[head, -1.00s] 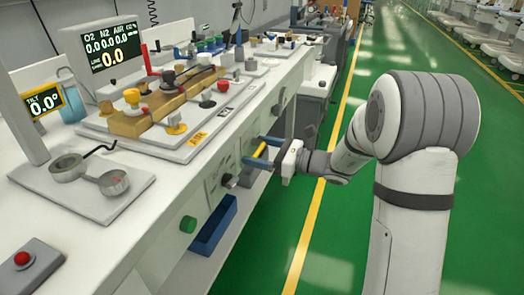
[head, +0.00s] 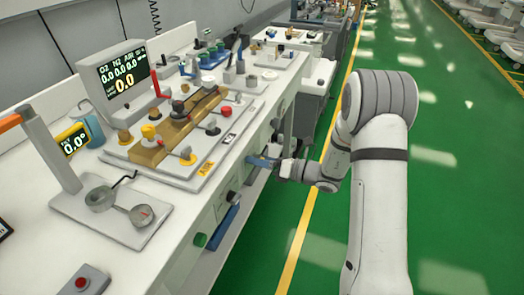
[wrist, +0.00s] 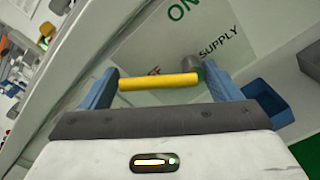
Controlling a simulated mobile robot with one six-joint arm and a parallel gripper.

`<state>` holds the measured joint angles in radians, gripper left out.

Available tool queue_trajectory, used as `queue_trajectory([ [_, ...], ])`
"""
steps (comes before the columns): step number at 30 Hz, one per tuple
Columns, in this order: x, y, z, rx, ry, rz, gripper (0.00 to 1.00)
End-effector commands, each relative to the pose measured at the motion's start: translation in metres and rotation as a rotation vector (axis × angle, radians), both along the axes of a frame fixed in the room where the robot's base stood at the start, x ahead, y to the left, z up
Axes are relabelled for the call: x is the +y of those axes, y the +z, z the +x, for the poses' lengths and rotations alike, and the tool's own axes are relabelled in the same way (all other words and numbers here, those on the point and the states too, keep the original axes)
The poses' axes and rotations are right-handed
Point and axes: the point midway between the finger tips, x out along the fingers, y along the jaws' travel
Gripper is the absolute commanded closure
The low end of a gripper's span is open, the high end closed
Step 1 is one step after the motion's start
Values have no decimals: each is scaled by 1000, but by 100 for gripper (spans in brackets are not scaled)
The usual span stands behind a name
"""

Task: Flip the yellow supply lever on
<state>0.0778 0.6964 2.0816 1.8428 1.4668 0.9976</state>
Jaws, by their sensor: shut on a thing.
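The yellow supply lever (wrist: 158,82) shows in the wrist view as a bar spanning between the two blue fingers of my gripper (wrist: 159,70). My gripper is shut on it, a finger at each end. Behind the lever is a pale panel (wrist: 150,55) with a green "ON", a partly covered red "OFF" and the word "SUPPLY". In the head view my gripper (head: 262,162) is at the front face of the bench, and the lever is hidden by the fingers.
The bench top (head: 150,255) carries valves and gauges. Green floor is open at right.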

Motion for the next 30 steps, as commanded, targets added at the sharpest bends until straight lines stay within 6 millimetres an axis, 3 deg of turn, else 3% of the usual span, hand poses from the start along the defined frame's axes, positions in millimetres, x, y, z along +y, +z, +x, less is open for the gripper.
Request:
queue_trajectory([
  [1,6,8,-2,23,17,13,57],
  [6,10,8,-2,88,26,38,57],
  [25,9,7,0,134,25,56,57],
  [26,9,7,0,134,25,56,14],
  [30,9,7,0,134,25,56,3],
])
